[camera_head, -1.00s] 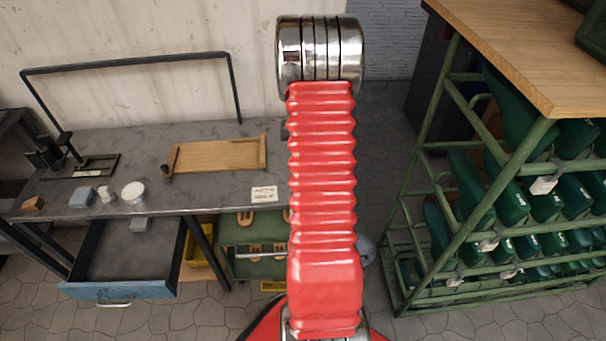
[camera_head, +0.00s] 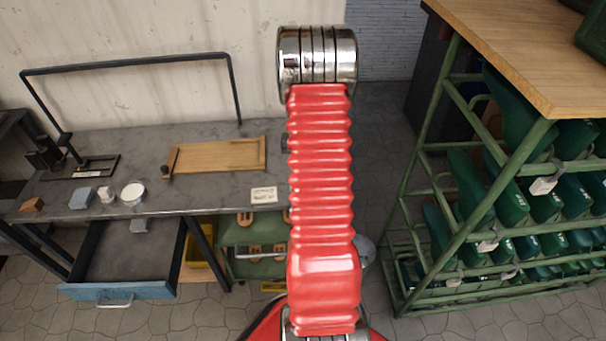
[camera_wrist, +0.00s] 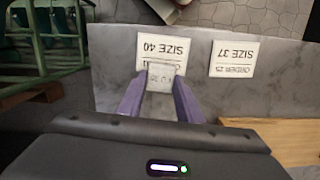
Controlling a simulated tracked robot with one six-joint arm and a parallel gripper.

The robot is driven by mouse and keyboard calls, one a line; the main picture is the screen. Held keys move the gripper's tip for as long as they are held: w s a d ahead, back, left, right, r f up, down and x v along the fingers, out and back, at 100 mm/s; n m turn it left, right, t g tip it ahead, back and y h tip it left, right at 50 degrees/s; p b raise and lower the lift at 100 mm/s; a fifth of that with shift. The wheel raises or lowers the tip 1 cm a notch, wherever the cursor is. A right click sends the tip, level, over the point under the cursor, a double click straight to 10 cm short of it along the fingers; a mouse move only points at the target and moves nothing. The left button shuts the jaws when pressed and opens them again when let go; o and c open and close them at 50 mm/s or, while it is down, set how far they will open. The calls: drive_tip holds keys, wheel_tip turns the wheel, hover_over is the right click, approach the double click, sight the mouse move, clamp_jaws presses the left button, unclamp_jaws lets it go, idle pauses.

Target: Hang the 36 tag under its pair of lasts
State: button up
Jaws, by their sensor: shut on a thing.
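In the wrist view, my gripper (camera_wrist: 161,84) has purple fingers shut on a small light-grey tag (camera_wrist: 163,75). The marks on the tag are too faint to read. The tag is in front of a grey surface and partly overlaps a SIZE 40 card. In the head view, my red arm hides the gripper and the tag. Dark green lasts (camera_head: 511,204) lie in rows on a green rack (camera_head: 431,178) at the right. Pale tags hang at the rack's rails, one of them at the upper row (camera_head: 543,186). Their numbers are too small to read.
A SIZE 40 card (camera_wrist: 169,50) and a SIZE 37 card (camera_wrist: 234,57) lie on the grey surface. The grey workbench (camera_head: 215,193) holds a wooden tray (camera_head: 215,155) and small blocks. An open drawer (camera_head: 115,292) juts out. Floor shows between bench and rack.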

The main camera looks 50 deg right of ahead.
drive_tip(key=shift+f, duration=0.15)
drive_tip(key=o, duration=1)
drive_tip(key=shift+o, duration=0.2)
wheel_tip(320, 180, up, 12)
drive_tip(key=d, duration=0.1)
drive_tip(key=shift+w+d, duration=0.25)
drive_tip(key=shift+w, duration=0.15)
